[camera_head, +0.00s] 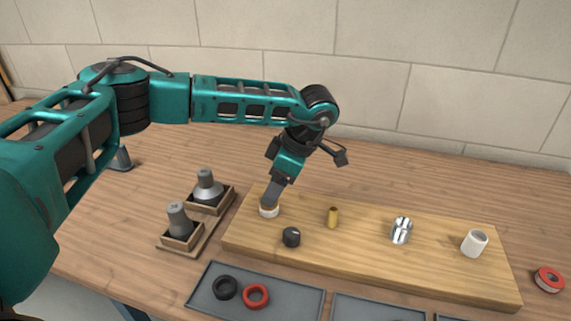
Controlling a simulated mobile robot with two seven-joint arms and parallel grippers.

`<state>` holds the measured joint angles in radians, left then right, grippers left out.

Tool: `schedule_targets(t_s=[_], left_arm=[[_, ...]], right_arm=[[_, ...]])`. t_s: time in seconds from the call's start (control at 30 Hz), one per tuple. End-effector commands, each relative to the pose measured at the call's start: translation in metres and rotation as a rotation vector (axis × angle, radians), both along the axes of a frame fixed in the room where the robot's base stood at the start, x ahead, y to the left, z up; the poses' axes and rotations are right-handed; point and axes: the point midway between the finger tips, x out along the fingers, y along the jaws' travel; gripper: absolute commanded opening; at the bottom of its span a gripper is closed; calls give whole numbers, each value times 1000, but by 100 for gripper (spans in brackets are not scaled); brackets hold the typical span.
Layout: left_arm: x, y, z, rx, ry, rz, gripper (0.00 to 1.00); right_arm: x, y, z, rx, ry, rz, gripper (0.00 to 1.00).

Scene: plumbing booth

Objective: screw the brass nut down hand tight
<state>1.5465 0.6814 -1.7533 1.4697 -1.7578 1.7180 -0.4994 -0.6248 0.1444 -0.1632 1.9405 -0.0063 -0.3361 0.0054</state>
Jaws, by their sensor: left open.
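My left gripper (270,203) points down over the left end of the wooden board (370,266). It is open, with its fingers at a short pale round fitting (268,212) on the board. The fingers hide the top of that fitting, so I cannot tell whether they touch it or whether a nut sits there. A small upright brass-coloured piece (333,217) stands on the board to the right of the gripper, apart from it. I cannot tell whether this piece is the brass nut. My right gripper is not in view.
The board also bears a black cap (291,237), a chrome fitting (401,230) and a white fitting (474,243). Grey tools stand in a wooden holder (205,228) at left. A grey tray (300,301) in front holds a black ring (225,287) and a red ring (256,296).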

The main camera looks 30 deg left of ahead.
Motion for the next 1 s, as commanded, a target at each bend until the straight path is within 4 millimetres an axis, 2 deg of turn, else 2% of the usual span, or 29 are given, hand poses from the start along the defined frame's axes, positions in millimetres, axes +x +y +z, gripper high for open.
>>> schedule_targets(t_s=[0.2,0.6,1.0], left_arm=[[-3,10,-24,0,1,1,68],[-3,12,-29,0,0,1,68],[-3,12,-29,-1,-1,1,30]], right_arm=[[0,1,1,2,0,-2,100],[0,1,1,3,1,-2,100],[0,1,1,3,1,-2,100]])
